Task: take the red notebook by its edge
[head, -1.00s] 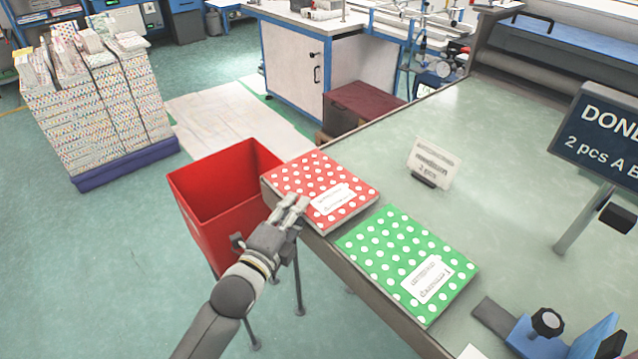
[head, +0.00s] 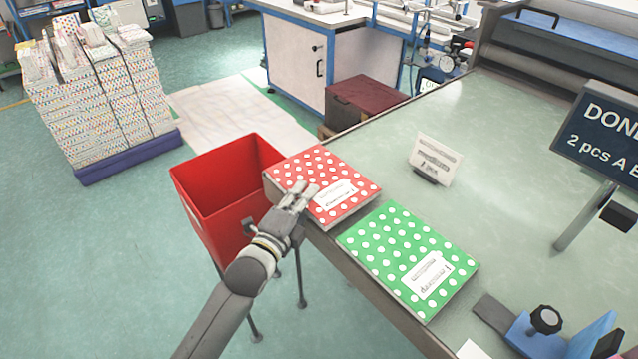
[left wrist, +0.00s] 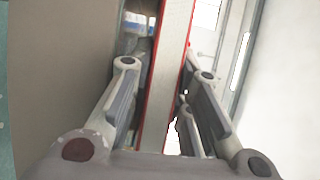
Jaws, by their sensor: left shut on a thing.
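The red notebook with white dots (head: 322,172) lies on the table's left edge in the head view, a white label on its cover. My left gripper (head: 302,196) is at its near left edge, shut on that edge. In the left wrist view the red notebook (left wrist: 166,80) stands as a pale strip with red borders between the two fingers of the left gripper (left wrist: 166,112). My right gripper is not in view.
A green dotted notebook (head: 408,258) lies beside the red one. An open red bin (head: 215,205) stands left of the table. A small sign (head: 434,158) and a dark display (head: 600,135) stand on the table (head: 500,170). Stacked notebooks (head: 100,100) stand at the far left.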

